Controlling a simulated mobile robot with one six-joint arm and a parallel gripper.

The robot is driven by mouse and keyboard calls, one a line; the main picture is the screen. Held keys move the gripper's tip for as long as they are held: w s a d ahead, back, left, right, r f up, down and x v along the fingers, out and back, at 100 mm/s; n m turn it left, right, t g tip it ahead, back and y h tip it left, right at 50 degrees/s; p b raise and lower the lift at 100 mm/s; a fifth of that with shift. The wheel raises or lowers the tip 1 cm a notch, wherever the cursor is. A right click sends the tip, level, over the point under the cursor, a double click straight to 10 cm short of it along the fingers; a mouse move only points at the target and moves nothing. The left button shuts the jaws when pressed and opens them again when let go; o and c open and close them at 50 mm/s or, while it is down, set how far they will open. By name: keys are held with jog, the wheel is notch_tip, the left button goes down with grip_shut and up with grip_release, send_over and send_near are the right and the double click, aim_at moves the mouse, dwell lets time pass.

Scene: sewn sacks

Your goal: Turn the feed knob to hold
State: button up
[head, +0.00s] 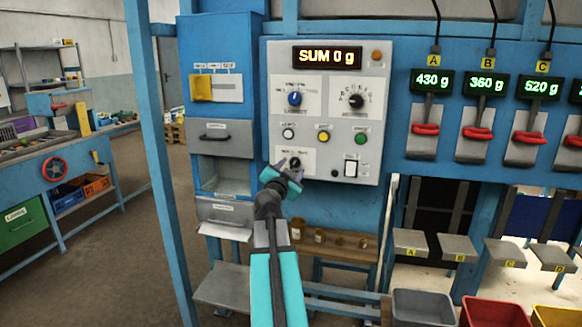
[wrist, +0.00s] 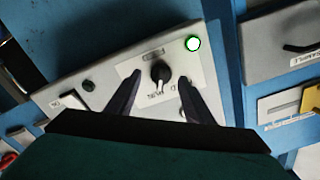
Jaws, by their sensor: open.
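A small black knob (wrist: 160,72) with a white pointer mark sits on a white plate (wrist: 153,93) between my open fingers in the wrist view. The pointer faces toward my gripper, at the lower side of the picture. The plate's labels are too small to read surely. In the head view this lower knob (head: 295,162) is on the grey control panel (head: 373,70), partly behind my gripper (head: 284,177). In the wrist view my gripper (wrist: 160,80) has one finger on each side of the knob, apart from it. I cannot tell how deep the tips reach.
A rocker switch (head: 351,168) is right of the knob. Blue (head: 295,98) and black (head: 356,101) knobs sit higher on the panel. A drawer unit (head: 222,137) stands to the left.

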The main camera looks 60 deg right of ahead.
jog(key=shift+x, duration=1)
jog(key=shift+c, duration=0.4)
